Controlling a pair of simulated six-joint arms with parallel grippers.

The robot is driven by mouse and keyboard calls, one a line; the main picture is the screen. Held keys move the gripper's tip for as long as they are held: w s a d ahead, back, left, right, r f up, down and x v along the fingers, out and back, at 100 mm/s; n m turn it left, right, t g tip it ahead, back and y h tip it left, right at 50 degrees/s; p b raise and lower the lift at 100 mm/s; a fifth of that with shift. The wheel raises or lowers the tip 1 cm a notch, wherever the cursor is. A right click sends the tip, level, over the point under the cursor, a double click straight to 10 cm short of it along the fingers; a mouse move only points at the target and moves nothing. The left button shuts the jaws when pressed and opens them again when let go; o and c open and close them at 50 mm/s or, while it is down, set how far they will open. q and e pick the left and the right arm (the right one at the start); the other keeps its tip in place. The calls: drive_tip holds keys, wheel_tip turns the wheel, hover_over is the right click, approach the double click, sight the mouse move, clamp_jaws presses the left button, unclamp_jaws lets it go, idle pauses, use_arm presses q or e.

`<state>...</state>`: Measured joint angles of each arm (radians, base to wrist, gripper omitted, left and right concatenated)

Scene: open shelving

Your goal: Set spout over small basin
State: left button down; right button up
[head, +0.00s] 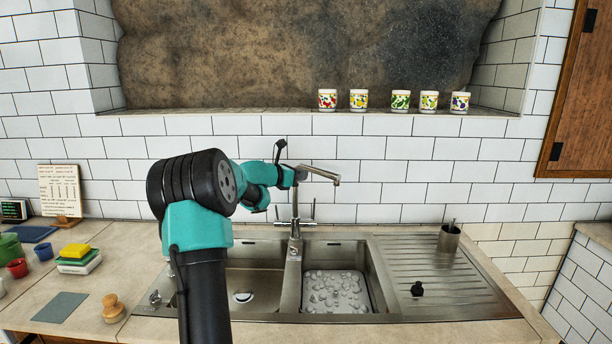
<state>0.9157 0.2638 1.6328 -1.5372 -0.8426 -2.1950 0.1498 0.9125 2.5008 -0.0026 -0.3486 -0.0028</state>
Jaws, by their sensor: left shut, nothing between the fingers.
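A metal tap (295,222) stands on the sink's back rim, between the two basins. Its spout (322,173) points right and a little forward, with its tip above the back part of the right-hand basin (375,283), which looks the smaller. That basin holds a pale tray of small rounded lumps. The left-hand basin (258,280) is partly hidden by my left arm. My left gripper (298,176) is shut and empty, beside the left, base end of the spout. I cannot tell whether it touches it. My right gripper is out of view.
A ribbed drainboard (450,285) at the right bears a metal cup (449,238) and a small black stopper (416,289). A sponge (75,251), a wooden-handled brush (113,308) and cups lie at the left. Several patterned mugs stand on the ledge (220,111) above.

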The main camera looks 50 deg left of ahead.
use_arm(q)
drive_tip(key=s+d+r, duration=0.1)
drive_tip(key=s, duration=0.6)
drive_tip(key=shift+s+r, duration=0.2)
drive_tip(key=shift+r, duration=0.05)
